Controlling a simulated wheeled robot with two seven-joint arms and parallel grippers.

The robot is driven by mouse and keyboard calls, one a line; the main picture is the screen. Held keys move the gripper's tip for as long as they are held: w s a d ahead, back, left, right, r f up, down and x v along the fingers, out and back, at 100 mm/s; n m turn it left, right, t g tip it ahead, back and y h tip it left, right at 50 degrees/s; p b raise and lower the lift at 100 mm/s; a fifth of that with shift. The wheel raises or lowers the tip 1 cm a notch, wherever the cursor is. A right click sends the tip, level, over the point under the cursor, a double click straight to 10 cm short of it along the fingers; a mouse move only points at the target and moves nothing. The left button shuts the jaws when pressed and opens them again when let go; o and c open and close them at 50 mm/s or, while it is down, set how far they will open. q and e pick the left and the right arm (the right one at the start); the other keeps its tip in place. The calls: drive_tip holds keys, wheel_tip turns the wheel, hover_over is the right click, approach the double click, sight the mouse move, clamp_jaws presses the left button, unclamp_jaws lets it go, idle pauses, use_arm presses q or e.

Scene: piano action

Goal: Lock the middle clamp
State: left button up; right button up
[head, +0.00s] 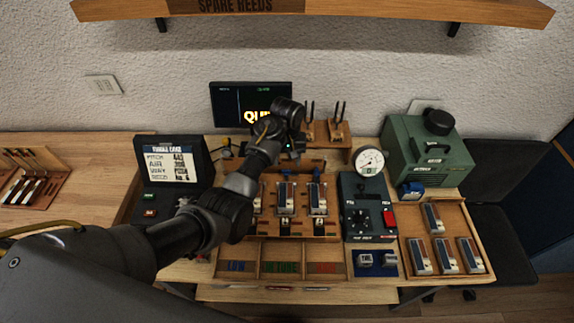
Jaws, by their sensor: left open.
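A wooden fixture (245,228) stands mid-bench with three reed-like metal bars set in it side by side. The middle bar (285,197) lies between the left one, partly covered by my arm, and the right one (318,198). Small pale clamp parts sit at the front of the bars; the middle clamp (288,222) is too small to tell whether it is locked. My left gripper (291,152) is open, over the back of the fixture, behind the middle bar and apart from the clamp. Its fingertips are hard to make out. My right gripper is out of view.
A dark control box with a round gauge (369,161) stands right of the fixture. A wooden tray (408,238) with several bars is further right, a green machine (425,150) behind it. A monitor (228,105) and tool rack (340,130) stand at the back.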

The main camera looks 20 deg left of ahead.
sight(286, 170)
use_arm(q)
drive_tip(key=shift+s+f+p, duration=0.1)
drive_tip(key=shift+f+p, duration=0.2)
drive_tip(key=shift+f, duration=1.7)
drive_tip(key=shift+a, duration=0.1)
drive_tip(key=shift+c, duration=0.3)
drive_tip(key=c, duration=0.9)
